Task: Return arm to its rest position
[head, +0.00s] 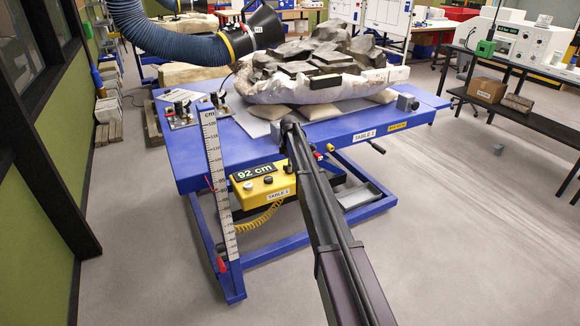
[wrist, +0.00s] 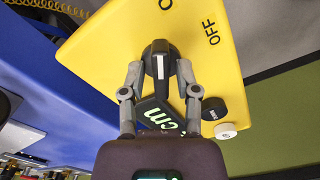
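My gripper (wrist: 160,68) is at the yellow control box (wrist: 225,65) in the wrist view. Its two grey fingers stand on either side of a black knob (wrist: 160,58) with a white mark, spread apart; firm contact with the knob does not show. "OFF" is printed beside the knob. In the head view my arm reaches out over the front of the blue table (head: 345,150); my gripper is hidden there. The yellow box (head: 265,198) hangs under the table's front edge, and its display (head: 256,171) reads 92 cm.
A wrapped fossil block (head: 320,75) lies on the table. A blue hose with a black hood (head: 250,32) hangs over its left rear. An upright cm scale (head: 217,180) stands at the front left. A bench with instruments (head: 520,85) is at right. Floor between is mostly clear.

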